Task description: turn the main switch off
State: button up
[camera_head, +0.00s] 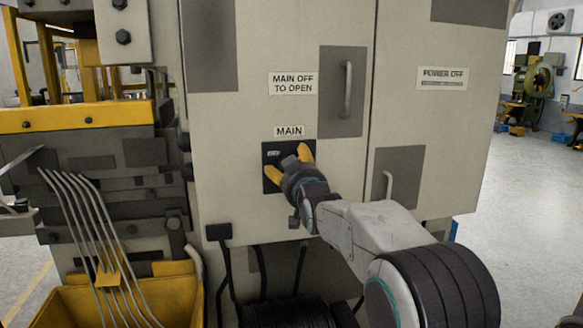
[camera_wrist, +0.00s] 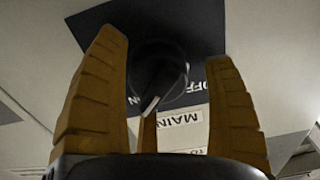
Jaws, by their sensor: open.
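The main switch sits on a dark plate (camera_head: 271,149) under the MAIN label (camera_head: 289,131) on the pale cabinet front. A white mark on the knob's lower edge points down-left in that view, nearer the partly hidden lettering ending in N than the OFF lettering (camera_wrist: 216,78). In the head view my gripper (camera_head: 289,163) is open in front of the plate and hides most of the knob. I cannot tell whether the fingers touch it.
The cabinet doors carry a long handle (camera_head: 347,90), a lower handle (camera_head: 388,185), a MAIN OFF TO OPEN label (camera_head: 293,83) and a POWER OFF label (camera_head: 444,78). A yellow bin (camera_head: 60,305) with bent rods stands at lower left. Open floor lies at right.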

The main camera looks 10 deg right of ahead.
jog(key=shift+c, duration=0.3)
jog(key=c, duration=0.6)
jog(key=shift+r, duration=0.2)
jog(key=c, duration=0.5)
jog(key=shift+n, duration=0.3)
jog(key=shift+c, duration=0.2)
jog(key=n+b, duration=0.4)
jog(key=b, duration=0.1)
jog(key=shift+a+f+n, duration=0.1)
jog(key=shift+f+n, duration=0.1)
jog(key=shift+n, duration=0.1)
jog(key=n+b, duration=0.3)
jog(key=b, duration=0.1)
jog(key=shift+a+n, duration=0.1)
jog(key=shift+n, duration=0.2)
jog(key=n+b, duration=0.1)
jog(key=n, duration=0.3)
jog(key=shift+r+n+b, duration=0.1)
jog(key=shift+n+b, duration=0.2)
jog(key=shift+a+n, duration=0.1)
jog(key=shift+n, duration=2.2)
jog(key=shift+f, duration=0.2)
